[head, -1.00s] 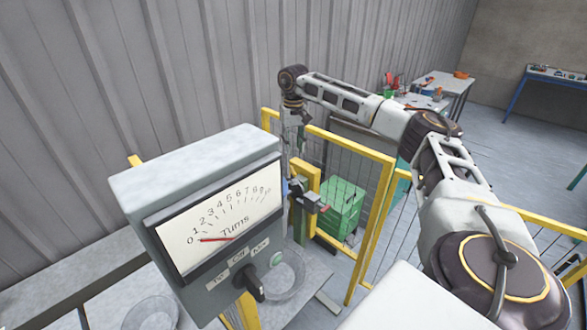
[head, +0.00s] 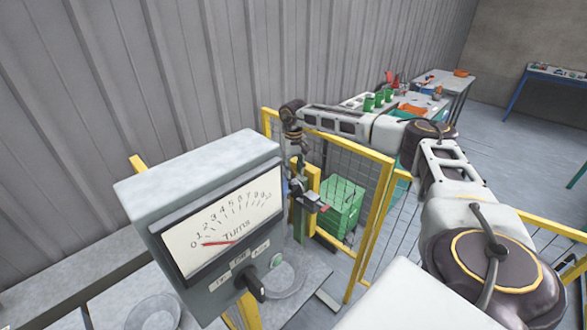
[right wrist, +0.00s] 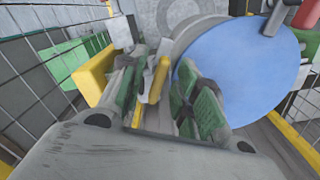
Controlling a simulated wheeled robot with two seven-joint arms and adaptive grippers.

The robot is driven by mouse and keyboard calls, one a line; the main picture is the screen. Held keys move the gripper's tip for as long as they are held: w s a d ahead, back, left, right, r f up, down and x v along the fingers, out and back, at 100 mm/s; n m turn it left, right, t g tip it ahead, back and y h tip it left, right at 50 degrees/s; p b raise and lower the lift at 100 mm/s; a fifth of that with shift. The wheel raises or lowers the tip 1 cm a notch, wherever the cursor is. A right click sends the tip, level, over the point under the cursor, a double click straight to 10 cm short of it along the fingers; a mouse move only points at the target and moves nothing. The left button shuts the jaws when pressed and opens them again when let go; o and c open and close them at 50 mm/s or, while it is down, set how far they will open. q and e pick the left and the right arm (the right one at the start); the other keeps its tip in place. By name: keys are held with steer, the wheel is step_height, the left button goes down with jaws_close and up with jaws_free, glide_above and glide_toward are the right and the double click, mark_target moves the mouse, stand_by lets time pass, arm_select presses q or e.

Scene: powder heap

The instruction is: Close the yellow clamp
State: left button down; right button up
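My right gripper (head: 297,182) hangs downward behind the dial box, next to the yellow fence. In the right wrist view its green-padded fingers (right wrist: 168,100) stand apart. A narrow yellow bar (right wrist: 157,80), which looks like part of the yellow clamp, lies between the fingers, closer to the left one. I cannot tell whether a finger touches it. The clamp cannot be made out clearly in the head view, where the box and gripper crowd that spot. My left gripper is not in view.
The grey dial box (head: 215,220) stands close on the left. A yellow mesh fence (head: 375,215) runs beside the arm, with a green crate (head: 341,205) behind it. A large blue disc (right wrist: 240,70) sits right of the fingers. A yellow block (right wrist: 92,78) is left of them.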

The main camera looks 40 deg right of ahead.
steer(key=shift+c, duration=0.2)
jaws_close()
steer(key=shift+m, duration=0.4)
steer(key=shift+w+a+m+p, duration=0.15)
steer(key=shift+m+p, duration=0.15)
steer(key=shift+m, duration=0.8)
steer(key=m, duration=0.3)
steer(key=shift+r, duration=0.1)
steer(key=m, duration=0.4)
steer(key=m+p, duration=0.1)
steer(key=m, duration=0.1)
steer(key=shift+w+a, duration=0.15)
steer(key=shift+w, duration=0.15)
steer(key=m, duration=0.6)
steer(key=shift+w, duration=0.3)
